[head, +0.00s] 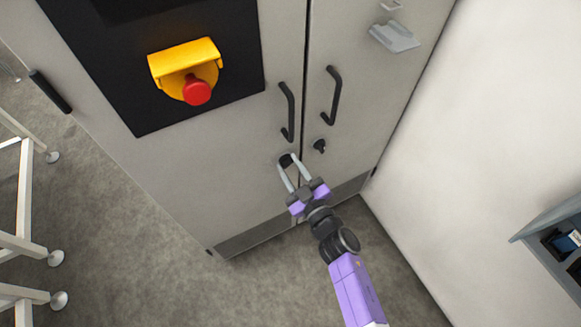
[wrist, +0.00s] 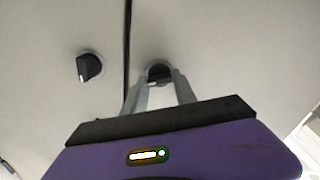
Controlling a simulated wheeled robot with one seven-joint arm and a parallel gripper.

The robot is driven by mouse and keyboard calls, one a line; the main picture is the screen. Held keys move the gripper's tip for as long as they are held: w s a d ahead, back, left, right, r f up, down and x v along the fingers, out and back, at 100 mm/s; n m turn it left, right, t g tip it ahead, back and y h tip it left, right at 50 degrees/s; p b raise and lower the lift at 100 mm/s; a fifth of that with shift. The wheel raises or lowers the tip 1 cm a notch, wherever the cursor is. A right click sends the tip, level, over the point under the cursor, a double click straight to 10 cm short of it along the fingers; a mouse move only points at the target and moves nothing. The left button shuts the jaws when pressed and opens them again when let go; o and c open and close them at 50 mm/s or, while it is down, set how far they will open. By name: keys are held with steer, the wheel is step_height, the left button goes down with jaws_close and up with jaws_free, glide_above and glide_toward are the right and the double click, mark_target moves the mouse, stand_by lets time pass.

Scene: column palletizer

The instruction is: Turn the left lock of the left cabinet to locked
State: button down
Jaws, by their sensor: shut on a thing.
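The left lock (head: 286,159) is a small dark knob on the grey cabinet, just left of the door seam and below the left handle. My gripper (head: 287,164) has its two pale fingers around this knob, shut on it. In the wrist view the held lock (wrist: 159,72) shows between the fingertips of my gripper (wrist: 158,82), right of the seam, since that view is turned. The fingers hide part of the knob, and I cannot tell its exact angle. The right lock (head: 319,145) is free; it also shows at the left in the wrist view (wrist: 88,67).
Two dark handles, left (head: 289,112) and right (head: 333,96), stand out above the locks. A red button (head: 197,90) under a yellow guard (head: 184,58) sits on a black panel at upper left. A white wall (head: 490,130) is at right. White frame legs (head: 22,190) stand at far left.

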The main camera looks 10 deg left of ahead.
steer(key=n+b, duration=0.2)
steer(key=n, duration=0.5)
steer(key=shift+a+f, duration=0.1)
steer(key=shift+f, duration=0.05)
steer(key=n+b, duration=0.1)
steer(key=n, duration=0.5)
steer(key=shift+b, duration=0.3)
steer(key=shift+n, duration=0.3)
steer(key=shift+s, duration=0.1)
steer(key=c, duration=1)
jaws_free()
steer(key=p+v, duration=0.1)
steer(key=v, duration=0.6)
steer(key=shift+s+d, duration=0.25)
steer(key=shift+s, duration=0.05)
